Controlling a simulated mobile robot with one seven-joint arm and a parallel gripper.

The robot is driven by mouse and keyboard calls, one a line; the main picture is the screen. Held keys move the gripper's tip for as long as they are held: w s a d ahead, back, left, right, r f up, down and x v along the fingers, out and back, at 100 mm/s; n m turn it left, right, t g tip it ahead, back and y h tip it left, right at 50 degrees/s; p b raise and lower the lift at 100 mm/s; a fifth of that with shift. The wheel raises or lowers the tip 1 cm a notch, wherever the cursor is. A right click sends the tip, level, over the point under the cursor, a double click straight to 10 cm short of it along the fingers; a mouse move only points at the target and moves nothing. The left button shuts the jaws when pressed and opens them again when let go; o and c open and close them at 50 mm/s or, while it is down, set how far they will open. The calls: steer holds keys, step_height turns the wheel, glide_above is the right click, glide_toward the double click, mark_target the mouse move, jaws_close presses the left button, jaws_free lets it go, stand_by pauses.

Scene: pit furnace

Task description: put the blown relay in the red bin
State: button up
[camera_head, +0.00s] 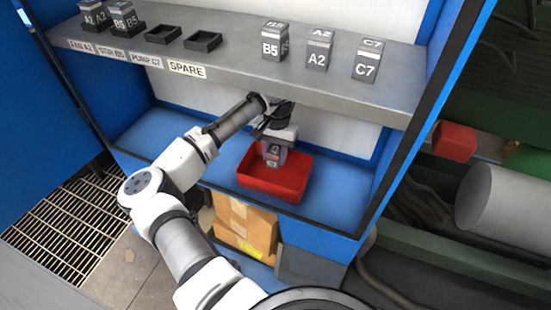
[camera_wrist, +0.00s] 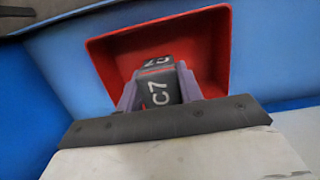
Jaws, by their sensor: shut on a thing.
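My gripper (camera_head: 273,153) points down over the red bin (camera_head: 283,185) in the head view. It is shut on a dark grey relay (camera_head: 272,158) marked C7, which also shows in the wrist view (camera_wrist: 158,90) between the two fingers. The relay hangs upright above or just inside the bin's opening; its exact height is hard to tell. The red bin stands on the blue lower shelf, and its inside also shows in the wrist view (camera_wrist: 215,50). No other thing shows in the visible part of the bin.
The grey upper shelf (camera_head: 235,62) carries relays B5 (camera_head: 270,46), A2 (camera_head: 317,58) and C7 (camera_head: 366,68) at right. At left, labelled sockets hold relays A2 (camera_head: 92,16) and B5 (camera_head: 122,22); two sockets are empty. The blue lower shelf (camera_head: 340,190) is clear right of the bin.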

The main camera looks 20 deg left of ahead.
mark_target(276, 146)
steer(key=shift+w, duration=0.4)
steer(key=shift+f, duration=1.75)
steer(key=shift+f, duration=0.2)
steer(key=shift+f, duration=0.4)
steer(key=o, duration=1)
steer(key=shift+r, duration=0.1)
steer(key=r, duration=0.5)
steer(key=w+r, duration=0.1)
steer(key=r, duration=0.2)
steer(key=shift+r, duration=0.25)
